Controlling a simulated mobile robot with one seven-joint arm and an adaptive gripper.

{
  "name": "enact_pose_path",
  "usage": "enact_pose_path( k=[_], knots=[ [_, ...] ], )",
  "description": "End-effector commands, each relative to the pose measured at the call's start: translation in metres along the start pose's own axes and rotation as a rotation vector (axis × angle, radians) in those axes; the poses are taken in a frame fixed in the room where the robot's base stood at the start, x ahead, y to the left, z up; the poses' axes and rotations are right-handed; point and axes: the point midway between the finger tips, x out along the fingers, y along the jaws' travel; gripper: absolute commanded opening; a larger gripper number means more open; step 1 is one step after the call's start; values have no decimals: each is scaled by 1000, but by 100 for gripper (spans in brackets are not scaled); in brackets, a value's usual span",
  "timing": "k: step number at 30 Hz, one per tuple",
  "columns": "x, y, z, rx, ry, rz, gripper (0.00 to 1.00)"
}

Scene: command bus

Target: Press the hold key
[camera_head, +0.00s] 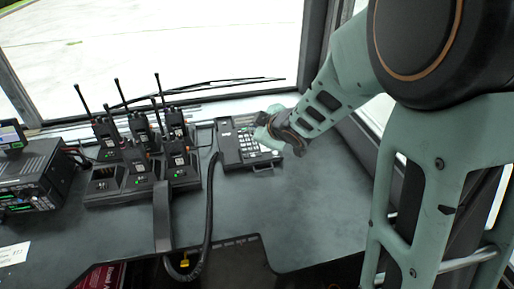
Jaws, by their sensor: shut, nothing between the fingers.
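A black desk phone (230,143) with a keypad of pale keys and a small display lies on the dark counter below the windscreen. My gripper (268,134) is shut and empty, over the right part of the phone. It hides some of the keys there. Whether the fingertips touch a key cannot be told. The hold key cannot be made out at this size. The phone's handset (162,216) is off its base and lies to the left, near the counter's front edge, with its black cord beside it.
Several handheld radios with upright antennas stand in a charger (128,190) left of the phone. A radio unit (32,180) is at the far left. The dark counter (310,215) is clear right of and in front of the phone. A window post stands behind.

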Motion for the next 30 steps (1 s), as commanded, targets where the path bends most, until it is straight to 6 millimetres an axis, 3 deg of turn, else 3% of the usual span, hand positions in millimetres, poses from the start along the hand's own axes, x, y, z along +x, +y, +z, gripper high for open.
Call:
enact_pose_path(
  k=[17, 30],
  knots=[
    [6, -6, 3, -7, 4, -3, 0],
    [44, -34, 31, -7, 4, -3, 0]
  ],
)
